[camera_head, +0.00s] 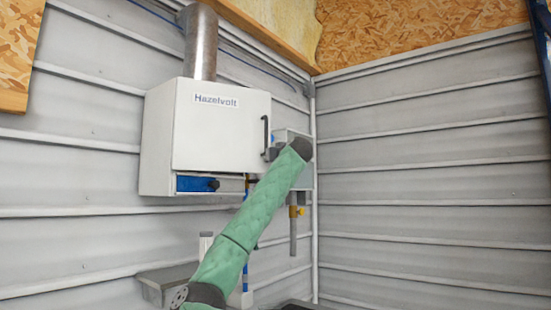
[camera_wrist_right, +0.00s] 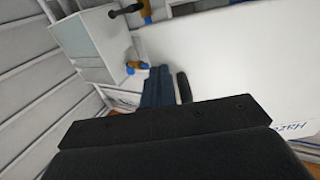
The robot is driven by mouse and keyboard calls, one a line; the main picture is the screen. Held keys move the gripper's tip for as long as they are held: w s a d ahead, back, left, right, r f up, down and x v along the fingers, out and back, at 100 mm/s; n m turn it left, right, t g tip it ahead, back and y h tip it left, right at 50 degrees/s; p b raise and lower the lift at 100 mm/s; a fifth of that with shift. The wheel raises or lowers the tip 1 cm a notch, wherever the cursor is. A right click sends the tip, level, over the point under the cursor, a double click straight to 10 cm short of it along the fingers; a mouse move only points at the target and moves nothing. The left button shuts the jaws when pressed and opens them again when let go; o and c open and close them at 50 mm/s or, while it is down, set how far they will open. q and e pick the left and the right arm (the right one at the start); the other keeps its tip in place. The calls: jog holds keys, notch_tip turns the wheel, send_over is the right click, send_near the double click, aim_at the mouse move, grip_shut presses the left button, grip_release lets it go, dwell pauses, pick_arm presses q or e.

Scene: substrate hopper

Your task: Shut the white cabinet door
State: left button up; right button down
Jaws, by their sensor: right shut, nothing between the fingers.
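The white cabinet (camera_head: 160,135) hangs on the ribbed wall in the head view. Its white door (camera_head: 222,130), lettered "Hazelvolt", has a black upright handle (camera_head: 265,134) near its right edge. The door's right edge reaches past the lower cabinet body, so it looks ajar; the gap itself is hidden. My right gripper (camera_head: 271,154) is by the handle's lower end, at the door's right edge. In the right wrist view its fingers (camera_wrist_right: 159,80) are shut and empty, beside the dark handle (camera_wrist_right: 184,87) and the white door (camera_wrist_right: 240,60). I cannot tell whether they touch. My left gripper is out of view.
A metal flue pipe (camera_head: 201,43) rises from the cabinet top. A blue panel with a black knob (camera_head: 214,185) sits below the door. A grey wall box (camera_head: 307,176) and a pipe with a yellow valve (camera_head: 296,211) stand right of the cabinet, behind my wrist.

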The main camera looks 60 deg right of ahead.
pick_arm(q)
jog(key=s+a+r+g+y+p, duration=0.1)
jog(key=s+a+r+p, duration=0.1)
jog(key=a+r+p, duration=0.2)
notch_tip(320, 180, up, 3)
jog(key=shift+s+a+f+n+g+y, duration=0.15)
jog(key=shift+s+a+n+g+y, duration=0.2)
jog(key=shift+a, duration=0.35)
pick_arm(e)
jog(key=w+d+n+t+y, duration=0.2)
jog(key=w+d+n+y, duration=0.2)
jog(key=w, duration=1)
jog(key=shift+w+d+r+y, duration=0.2)
jog(key=shift+w+d+y, duration=0.15)
jog(key=shift+d+y, duration=0.7)
jog(key=shift+a, duration=0.1)
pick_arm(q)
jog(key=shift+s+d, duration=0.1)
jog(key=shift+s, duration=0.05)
